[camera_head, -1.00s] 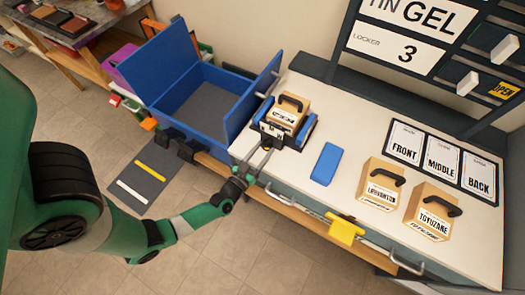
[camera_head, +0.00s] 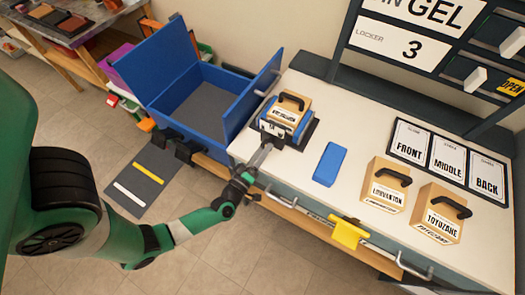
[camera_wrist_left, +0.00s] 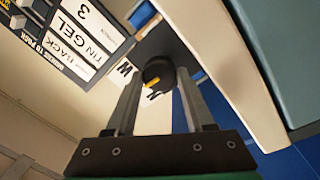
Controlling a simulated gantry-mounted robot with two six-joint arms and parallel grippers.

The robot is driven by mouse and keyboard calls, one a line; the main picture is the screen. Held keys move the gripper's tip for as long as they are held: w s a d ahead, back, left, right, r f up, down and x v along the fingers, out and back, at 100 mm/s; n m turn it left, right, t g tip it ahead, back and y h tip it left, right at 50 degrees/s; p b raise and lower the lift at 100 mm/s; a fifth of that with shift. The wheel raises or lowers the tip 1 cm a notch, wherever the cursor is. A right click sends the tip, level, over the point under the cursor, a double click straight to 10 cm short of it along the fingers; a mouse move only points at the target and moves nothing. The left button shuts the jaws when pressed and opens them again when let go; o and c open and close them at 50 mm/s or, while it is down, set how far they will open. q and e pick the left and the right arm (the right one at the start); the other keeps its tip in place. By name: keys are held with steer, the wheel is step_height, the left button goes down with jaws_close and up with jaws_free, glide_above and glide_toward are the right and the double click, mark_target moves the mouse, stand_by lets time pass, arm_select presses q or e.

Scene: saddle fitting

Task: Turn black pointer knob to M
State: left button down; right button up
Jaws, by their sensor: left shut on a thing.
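My left gripper (camera_head: 265,148) is at the front of the dark fixture (camera_head: 302,138) at the counter's left end. In the left wrist view its two fingers (camera_wrist_left: 159,88) are shut on the black pointer knob (camera_wrist_left: 158,68), one on each side. The knob has a yellow pointer mark (camera_wrist_left: 153,84). In the head view the fingers hide the knob. My right gripper is not in view.
A wooden block with a black handle (camera_head: 284,109) sits in the fixture. A blue open box (camera_head: 200,95) stands to the left. A blue pad (camera_head: 329,164) and two more handled blocks (camera_head: 385,185) (camera_head: 434,212) stand to the right on the white counter.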

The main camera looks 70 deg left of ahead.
arm_select(q)
steer(key=shift+n, duration=0.4)
steer(key=shift+c, duration=1.4)
jaws_free()
steer(key=shift+d, duration=0.1)
steer(key=p+v, duration=0.1)
steer(key=v, duration=1)
steer(key=shift+s+p, duration=0.25)
steer(key=shift+p, duration=0.1)
steer(key=shift+f, duration=0.1)
